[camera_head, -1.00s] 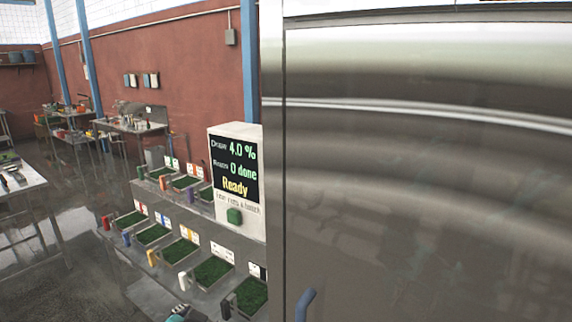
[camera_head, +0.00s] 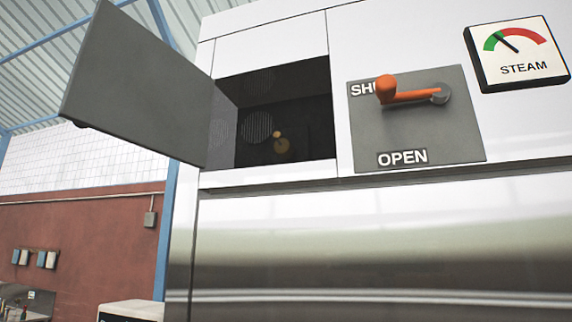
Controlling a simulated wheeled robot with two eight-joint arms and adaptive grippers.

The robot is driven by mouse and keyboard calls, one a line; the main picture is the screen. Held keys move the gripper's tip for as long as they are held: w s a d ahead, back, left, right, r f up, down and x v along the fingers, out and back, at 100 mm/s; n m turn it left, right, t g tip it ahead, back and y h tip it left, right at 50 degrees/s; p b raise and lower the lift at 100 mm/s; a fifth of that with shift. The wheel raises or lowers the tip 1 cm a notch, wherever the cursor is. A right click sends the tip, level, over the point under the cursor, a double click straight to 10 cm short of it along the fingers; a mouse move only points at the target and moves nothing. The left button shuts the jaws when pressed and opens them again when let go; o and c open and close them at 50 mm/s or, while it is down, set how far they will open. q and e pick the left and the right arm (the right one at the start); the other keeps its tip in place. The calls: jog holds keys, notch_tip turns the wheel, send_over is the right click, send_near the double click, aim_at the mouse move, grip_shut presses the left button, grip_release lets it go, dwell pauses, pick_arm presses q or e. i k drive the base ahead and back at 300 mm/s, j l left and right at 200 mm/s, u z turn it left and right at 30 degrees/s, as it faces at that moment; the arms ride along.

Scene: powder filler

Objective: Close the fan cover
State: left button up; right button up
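The fan cover (camera_head: 135,85) is a flat dark grey panel. It stands swung open to the left of a square opening (camera_head: 290,110) high in the white and steel machine. Inside the dark opening I see round vent grilles and a small yellowish round part (camera_head: 281,145). Neither of my grippers shows in this view.
To the right of the opening is a grey plate with an orange lever (camera_head: 410,94) at the SHUT end, with OPEN marked below. A STEAM gauge (camera_head: 518,52) is at the upper right. The steel front (camera_head: 390,245) fills the lower right. A white box top (camera_head: 132,309) shows at lower left.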

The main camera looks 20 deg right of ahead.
aim_at(125, 83)
jog(key=z, duration=0.45)
jog(key=j+z, duration=0.45)
jog(key=i+j+z, duration=0.1)
jog(key=j+z, duration=0.2)
jog(key=z, duration=0.15)
jog(key=j+z, duration=0.45)
jog(key=k+l, duration=0.05)
jog(key=l, duration=0.1)
